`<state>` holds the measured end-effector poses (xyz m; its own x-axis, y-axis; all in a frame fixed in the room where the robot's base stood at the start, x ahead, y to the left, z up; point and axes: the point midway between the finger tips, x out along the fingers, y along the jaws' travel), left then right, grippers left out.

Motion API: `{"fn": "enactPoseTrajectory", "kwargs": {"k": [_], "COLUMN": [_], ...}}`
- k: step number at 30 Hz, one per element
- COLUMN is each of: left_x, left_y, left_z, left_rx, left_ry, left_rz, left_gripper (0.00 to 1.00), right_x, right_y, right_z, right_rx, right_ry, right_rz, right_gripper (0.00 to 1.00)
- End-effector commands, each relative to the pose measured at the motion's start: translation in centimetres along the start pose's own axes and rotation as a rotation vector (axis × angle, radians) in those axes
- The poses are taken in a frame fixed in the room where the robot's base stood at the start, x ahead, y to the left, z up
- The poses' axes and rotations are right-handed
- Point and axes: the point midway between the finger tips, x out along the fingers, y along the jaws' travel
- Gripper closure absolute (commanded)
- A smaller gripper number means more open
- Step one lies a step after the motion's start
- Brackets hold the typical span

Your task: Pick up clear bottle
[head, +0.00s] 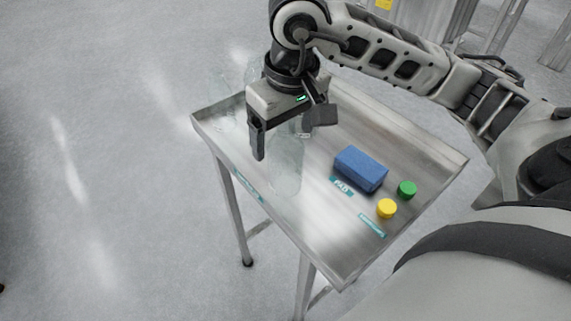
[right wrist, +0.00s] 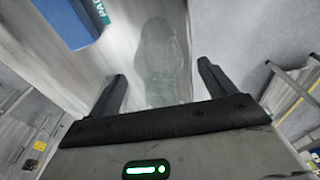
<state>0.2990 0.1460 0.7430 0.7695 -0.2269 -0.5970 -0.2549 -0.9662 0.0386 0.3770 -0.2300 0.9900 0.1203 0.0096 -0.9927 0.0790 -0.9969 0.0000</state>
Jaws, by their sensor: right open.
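A clear bottle (head: 287,178) stands on the metal table (head: 310,215), faint against the steel. My right gripper (head: 290,135) is open and points down at it, with one finger on each side of its upper part in the head view. The gripper hides part of the bottle there. In the right wrist view the clear bottle (right wrist: 160,58) shows between and beyond the two open fingers (right wrist: 162,85). I cannot tell whether the fingers touch it. More faint clear shapes (head: 228,105), likely bottles, show at the table's back left corner. My left gripper is not in view.
A blue block (head: 361,168) lies on the table right of the bottle; it also shows in the right wrist view (right wrist: 72,20). A green cap (head: 407,188) and a yellow cap (head: 387,208) lie near the right side. The table has a raised rim.

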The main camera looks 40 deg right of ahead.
Motion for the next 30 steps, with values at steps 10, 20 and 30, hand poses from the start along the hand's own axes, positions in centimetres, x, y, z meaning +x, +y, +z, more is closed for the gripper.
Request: {"fn": "enactPoseTrajectory", "kwargs": {"k": [10,20,30], "left_x": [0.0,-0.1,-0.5], "left_y": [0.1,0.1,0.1], "left_z": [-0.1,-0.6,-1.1], "left_rx": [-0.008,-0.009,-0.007], "left_ry": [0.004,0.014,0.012], "left_rz": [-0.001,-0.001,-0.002], "left_gripper": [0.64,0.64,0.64], "right_x": [-0.1,-1.1,-8.8], "right_y": [0.0,0.0,-1.4], "right_z": [0.0,-0.2,2.5], "right_rx": [0.001,0.002,-0.004], "right_ry": [0.001,0.004,0.014], "right_rz": [0.0,-0.001,0.005], "right_gripper": [0.77,0.77,0.77]}}
